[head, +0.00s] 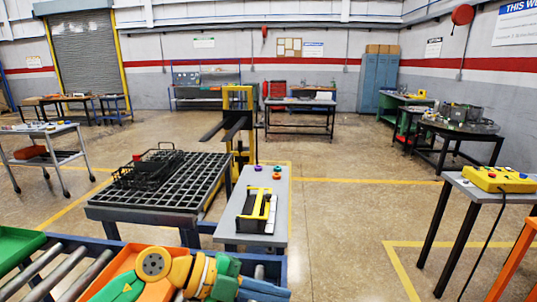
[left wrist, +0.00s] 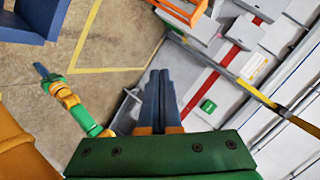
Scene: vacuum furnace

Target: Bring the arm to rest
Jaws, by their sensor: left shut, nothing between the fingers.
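My left gripper (head: 268,290) shows at the bottom of the head view, low in front of me, with its blue fingers pointing right. In the left wrist view its two blue fingers (left wrist: 159,78) lie side by side, shut with nothing between them. My other arm, green and yellow, shows small at the left of the left wrist view, ending in a blue gripper tip (left wrist: 42,72). Whether that gripper is open or shut cannot be made out. It holds nothing that I can see.
A roller conveyor with an orange tray (head: 112,268) and a green tray (head: 18,246) lies close by my left arm. Beyond stand a black grid table (head: 190,180) and a grey bench (head: 283,205). A table with a yellow control box (head: 498,180) is right. Floor between is clear.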

